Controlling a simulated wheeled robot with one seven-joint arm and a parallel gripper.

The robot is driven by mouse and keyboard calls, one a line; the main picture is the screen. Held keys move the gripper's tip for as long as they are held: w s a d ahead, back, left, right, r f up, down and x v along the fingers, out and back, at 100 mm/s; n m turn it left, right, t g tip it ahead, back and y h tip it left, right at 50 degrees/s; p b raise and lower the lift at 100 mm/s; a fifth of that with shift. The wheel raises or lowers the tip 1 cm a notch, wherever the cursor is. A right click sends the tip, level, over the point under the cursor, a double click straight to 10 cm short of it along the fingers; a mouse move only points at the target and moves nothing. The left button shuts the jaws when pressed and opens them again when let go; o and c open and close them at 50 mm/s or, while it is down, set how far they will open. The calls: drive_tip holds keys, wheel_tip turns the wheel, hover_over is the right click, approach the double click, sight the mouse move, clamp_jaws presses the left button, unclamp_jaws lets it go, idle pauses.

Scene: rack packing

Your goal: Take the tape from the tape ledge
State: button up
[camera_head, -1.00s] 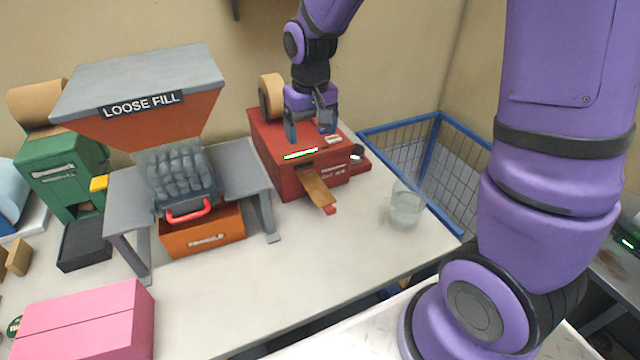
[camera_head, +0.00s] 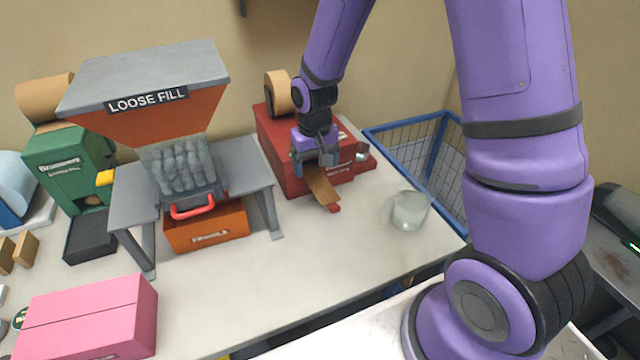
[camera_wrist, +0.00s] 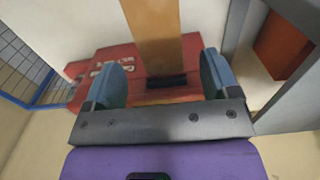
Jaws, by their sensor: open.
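A brown strip of tape (camera_head: 322,187) sticks out from the front of the red tape machine (camera_head: 282,150) and slopes down toward the table. A red tab (camera_head: 334,208) shows by its end. In the wrist view the tape (camera_wrist: 155,35) runs from the machine's slot (camera_wrist: 168,82) away to the top edge. My gripper (camera_head: 313,163) is at the machine's front, just above the tape's root. In the wrist view my gripper (camera_wrist: 166,78) is open, its two blue-grey fingers on either side of the tape's line, with nothing between them clearly held.
The grey loose fill hopper (camera_head: 145,90) on its stand is left of the machine, with an orange box (camera_head: 207,228) beneath. A glass (camera_head: 410,211) stands to the right, before a blue wire basket (camera_head: 440,125). A pink box (camera_head: 85,318) lies front left. The front table middle is clear.

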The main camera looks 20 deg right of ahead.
drive_tip(key=shift+f, duration=1.15)
drive_tip(key=shift+f, duration=0.25)
drive_tip(key=c, duration=1)
